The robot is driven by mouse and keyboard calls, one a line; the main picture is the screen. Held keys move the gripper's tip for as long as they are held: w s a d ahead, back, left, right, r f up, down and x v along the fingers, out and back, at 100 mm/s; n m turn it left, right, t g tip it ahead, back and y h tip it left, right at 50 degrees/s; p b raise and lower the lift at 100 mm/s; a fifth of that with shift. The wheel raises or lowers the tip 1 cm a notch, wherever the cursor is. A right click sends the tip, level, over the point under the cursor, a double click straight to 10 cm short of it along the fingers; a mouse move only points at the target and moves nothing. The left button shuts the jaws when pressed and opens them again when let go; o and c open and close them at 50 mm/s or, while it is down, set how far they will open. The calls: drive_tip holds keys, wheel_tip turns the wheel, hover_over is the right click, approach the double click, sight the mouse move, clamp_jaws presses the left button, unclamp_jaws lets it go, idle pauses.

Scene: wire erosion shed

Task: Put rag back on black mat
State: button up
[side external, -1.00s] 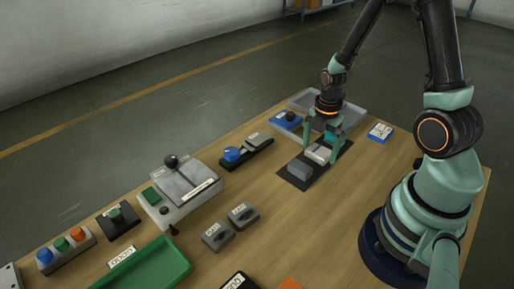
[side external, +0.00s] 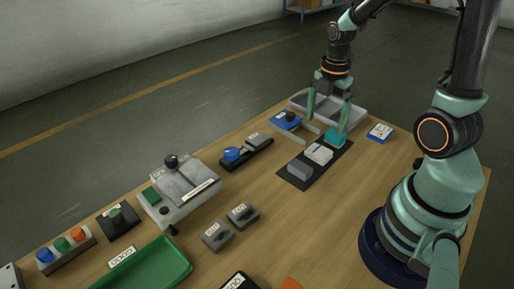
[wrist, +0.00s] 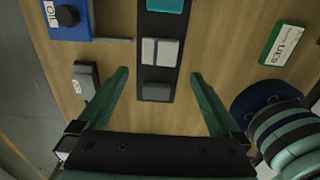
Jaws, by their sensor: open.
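The black mat (side external: 288,175) lies on the wooden table and carries three things in a row. A pale folded piece with a darker stripe (side external: 319,153), which looks like the rag, lies flat in the middle; the wrist view shows it too (wrist: 160,51). A grey block (side external: 299,171) sits on one side of it and a teal block (side external: 335,137) on the other. My gripper (side external: 327,123) is open and empty, raised above the mat. In the wrist view its fingers (wrist: 160,73) stand wide apart, with the mat between them, and touch nothing.
A grey tray (side external: 357,108) stands behind the mat. A blue block with a black knob (side external: 286,120) and a thin grey bar (side external: 301,134) lie close left. A small labelled box (side external: 380,131) is to the right. Bare table lies in front of the mat.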

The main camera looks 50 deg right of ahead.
drive_tip(key=s+a+r+m+t, duration=0.1)
drive_tip(key=a+r+m+t, duration=0.4)
drive_tip(key=a+r+m, duration=0.7)
wheel_tip(320, 180, up, 2)
drive_tip(key=m, duration=0.6)
drive_tip(key=shift+a+t, duration=0.2)
drive_tip(key=shift+t, duration=0.1)
drive_tip(key=shift+c, duration=0.3)
